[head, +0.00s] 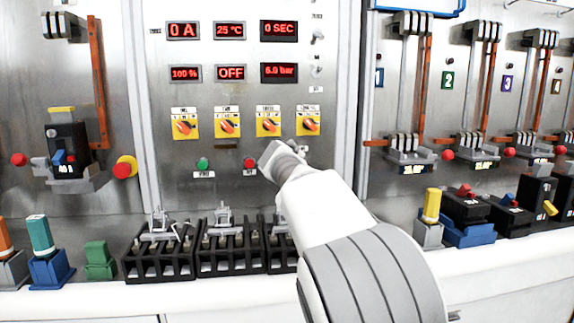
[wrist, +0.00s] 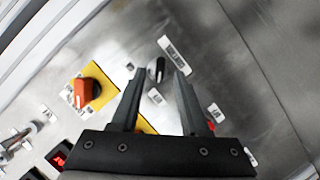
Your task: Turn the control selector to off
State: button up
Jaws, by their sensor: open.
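In the wrist view a small black knob (wrist: 157,70) with a pale pointer mark sits on the grey panel. The knob shows between the fingertips of my open gripper (wrist: 160,72); I cannot tell whether they touch it. It appears to be the control selector, but the labels beside it are unreadable. In the head view my gripper (head: 272,152) is at the panel below the right-hand yellow selectors and hides the knob. An orange knob on a yellow plate (wrist: 90,92) is left of the fingers in the wrist view.
Several yellow selectors (head: 227,123) line the panel above my gripper. A green button (head: 202,163) and a red button (head: 249,163) are to its left. Red displays (head: 230,73) are higher up. Black switch blocks (head: 222,250) stand on the ledge below.

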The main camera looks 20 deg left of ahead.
jog(key=b+v, duration=0.3)
jog(key=v, duration=1.2)
jog(key=shift+s+d, duration=0.15)
jog(key=shift+s, duration=0.1)
